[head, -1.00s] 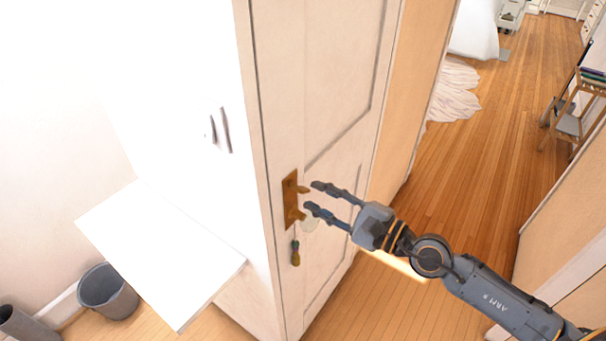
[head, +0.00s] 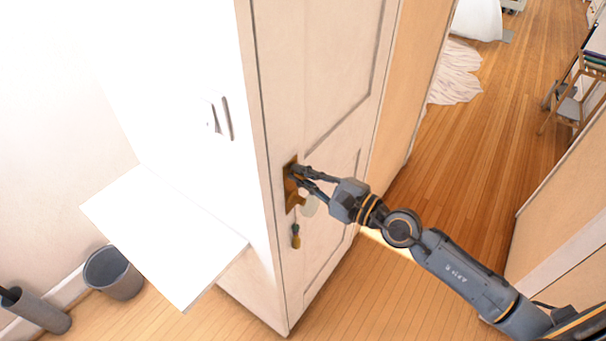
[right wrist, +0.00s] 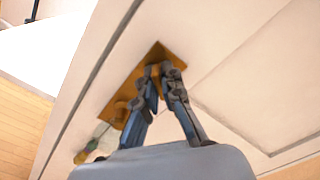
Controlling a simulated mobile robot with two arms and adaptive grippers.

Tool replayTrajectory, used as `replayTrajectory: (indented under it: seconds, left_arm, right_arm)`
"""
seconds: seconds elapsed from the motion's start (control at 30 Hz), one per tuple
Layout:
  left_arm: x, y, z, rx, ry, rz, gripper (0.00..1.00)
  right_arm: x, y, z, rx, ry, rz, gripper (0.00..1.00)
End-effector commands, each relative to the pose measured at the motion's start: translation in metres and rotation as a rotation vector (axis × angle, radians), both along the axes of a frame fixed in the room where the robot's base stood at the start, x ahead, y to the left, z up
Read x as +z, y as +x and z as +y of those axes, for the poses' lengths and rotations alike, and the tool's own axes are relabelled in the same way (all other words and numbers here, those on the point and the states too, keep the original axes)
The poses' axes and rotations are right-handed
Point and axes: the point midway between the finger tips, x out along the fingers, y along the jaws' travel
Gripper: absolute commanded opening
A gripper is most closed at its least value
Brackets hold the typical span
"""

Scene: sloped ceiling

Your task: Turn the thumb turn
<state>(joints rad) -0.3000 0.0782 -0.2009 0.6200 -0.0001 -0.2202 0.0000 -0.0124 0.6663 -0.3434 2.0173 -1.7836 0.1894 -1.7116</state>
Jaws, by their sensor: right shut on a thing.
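The brass lock plate (head: 291,200) is on the edge side of the pale panelled door (head: 340,80). It also shows in the right wrist view (right wrist: 132,90). My right gripper (head: 297,172) is at the upper part of this plate, its fingers drawn together and shut on the thumb turn. In the right wrist view, the fingertips (right wrist: 165,71) meet over the plate and hide most of the thumb turn. A pale knob (head: 310,206) sits just below the fingers. A small tasselled thing (head: 295,237) hangs under the plate. My left gripper is out of view.
A white shelf (head: 165,235) juts out left of the door, with a grey bin (head: 113,273) below it. Wooden floor (head: 480,150) lies open to the right. A wooden chair (head: 575,100) and white cloth (head: 455,75) are farther back.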

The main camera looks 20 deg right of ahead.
Motion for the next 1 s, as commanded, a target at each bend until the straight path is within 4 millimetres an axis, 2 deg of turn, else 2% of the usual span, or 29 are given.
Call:
replayTrajectory:
  seconds: [0.47,1.0]
  left_arm:
    - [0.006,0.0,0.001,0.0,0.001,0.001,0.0]
    - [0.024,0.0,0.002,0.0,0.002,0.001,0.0]
  right_arm:
    - [0.001,0.0,0.0,0.001,0.11,0.087,0.0]
    - [0.001,-0.001,0.0,0.0,0.498,0.392,0.0]
